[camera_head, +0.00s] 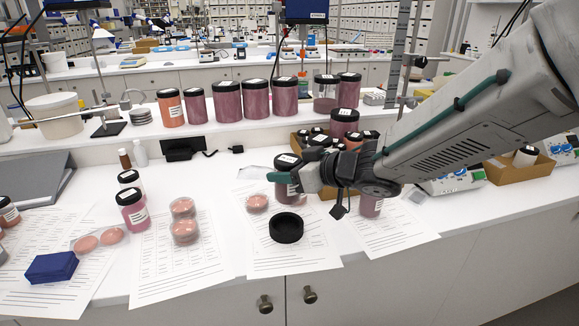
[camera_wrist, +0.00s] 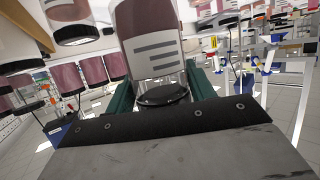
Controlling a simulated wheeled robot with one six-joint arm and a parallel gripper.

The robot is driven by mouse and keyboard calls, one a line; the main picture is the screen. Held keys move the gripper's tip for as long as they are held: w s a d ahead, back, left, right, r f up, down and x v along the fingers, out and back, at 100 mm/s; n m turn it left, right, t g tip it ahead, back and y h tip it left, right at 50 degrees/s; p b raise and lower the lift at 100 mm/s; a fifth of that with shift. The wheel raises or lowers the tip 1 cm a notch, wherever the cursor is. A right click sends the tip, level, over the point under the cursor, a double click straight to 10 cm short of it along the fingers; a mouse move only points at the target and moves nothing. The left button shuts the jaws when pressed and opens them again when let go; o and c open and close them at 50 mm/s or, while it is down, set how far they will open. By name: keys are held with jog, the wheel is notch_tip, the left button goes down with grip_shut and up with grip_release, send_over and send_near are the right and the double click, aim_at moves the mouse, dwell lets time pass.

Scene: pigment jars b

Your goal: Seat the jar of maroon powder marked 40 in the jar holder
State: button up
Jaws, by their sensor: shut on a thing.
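A jar of dark reddish powder with a black lid and a white label (camera_head: 287,190) is held in my gripper (camera_head: 292,177). My gripper is shut on it, with teal fingers on its sides. In the wrist view the jar (camera_wrist: 152,42) shows between the fingers (camera_wrist: 160,88), its label facing the camera; I cannot read its number. The jar holder, a black round ring (camera_head: 286,228), sits empty on a printed sheet. The held jar is upright, just behind the holder in the picture and apart from it.
Stacked pink dishes (camera_head: 184,228) and a pink jar (camera_head: 132,209) stand to the left. A lidded pink dish (camera_head: 257,203) is close to the holder. A cardboard box with jars (camera_head: 320,140) stands behind my gripper. Large jars (camera_head: 227,101) line the shelf.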

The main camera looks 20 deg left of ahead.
aim_at(286, 192)
jog(key=shift+s+a, duration=0.1)
jog(key=shift+a, duration=0.15)
jog(key=shift+f, duration=2.9)
jog(key=shift+d+f, duration=0.1)
jog(key=shift+f, duration=1.7)
jog(key=o, duration=1.1)
jog(key=shift+o, duration=0.2)
jog(key=shift+s+d, duration=0.1)
jog(key=v, duration=0.7)
jog(key=shift+d, duration=0.25)
jog(key=shift+r, duration=0.15)
